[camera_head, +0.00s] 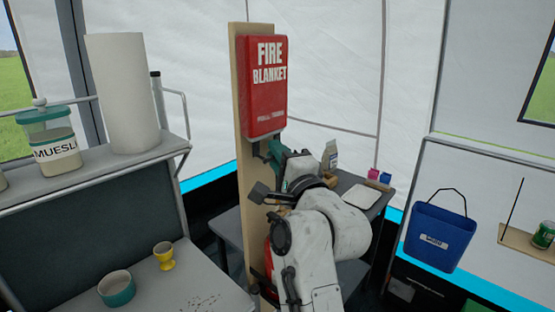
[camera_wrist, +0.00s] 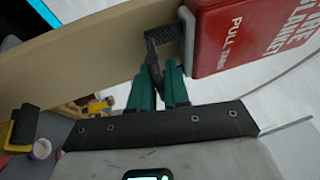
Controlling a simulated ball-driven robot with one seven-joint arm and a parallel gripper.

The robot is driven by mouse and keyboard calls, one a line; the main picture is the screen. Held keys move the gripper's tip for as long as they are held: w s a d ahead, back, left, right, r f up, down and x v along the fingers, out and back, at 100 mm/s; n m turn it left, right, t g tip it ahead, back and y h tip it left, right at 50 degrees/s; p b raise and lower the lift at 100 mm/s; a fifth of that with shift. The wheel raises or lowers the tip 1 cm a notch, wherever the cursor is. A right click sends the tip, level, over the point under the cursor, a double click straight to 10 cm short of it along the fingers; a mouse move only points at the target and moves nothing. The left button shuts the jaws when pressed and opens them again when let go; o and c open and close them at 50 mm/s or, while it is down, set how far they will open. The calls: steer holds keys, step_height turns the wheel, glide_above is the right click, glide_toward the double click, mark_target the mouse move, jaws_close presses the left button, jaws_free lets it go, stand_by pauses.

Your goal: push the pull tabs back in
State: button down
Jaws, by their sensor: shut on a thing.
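The red fire blanket box (camera_head: 265,88) is mounted on an upright wooden board (camera_head: 243,150). Its lower end, lettered for pulling, also shows in the wrist view (camera_wrist: 225,45). A black woven pull tab (camera_wrist: 165,35) comes out of the box's lower end and bends down between my green fingers. My gripper (camera_wrist: 157,74) is shut on this tab just below the box; in the head view my gripper (camera_head: 271,152) is just under the box, partly hidden by my arm. I cannot make out a second tab separately.
A dark table (camera_head: 350,185) with small items stands behind my arm. A shelf with a paper roll (camera_head: 122,95) and a muesli jar (camera_head: 55,145) is at left, above a counter with a teal bowl (camera_head: 117,289) and yellow egg cup (camera_head: 164,256). A blue bucket (camera_head: 438,235) hangs at right.

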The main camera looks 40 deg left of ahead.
steer(key=shift+r, duration=0.65)
steer(key=c, duration=1.2)
jaws_free()
steer(key=shift+f, duration=0.1)
steer(key=shift+d+f, duration=0.1)
steer(key=b+v, duration=0.2)
steer(key=v, duration=0.8)
steer(key=shift+s+d+f, duration=0.15)
steer(key=shift+s+d, duration=0.05)
steer(key=shift+d, duration=0.05)
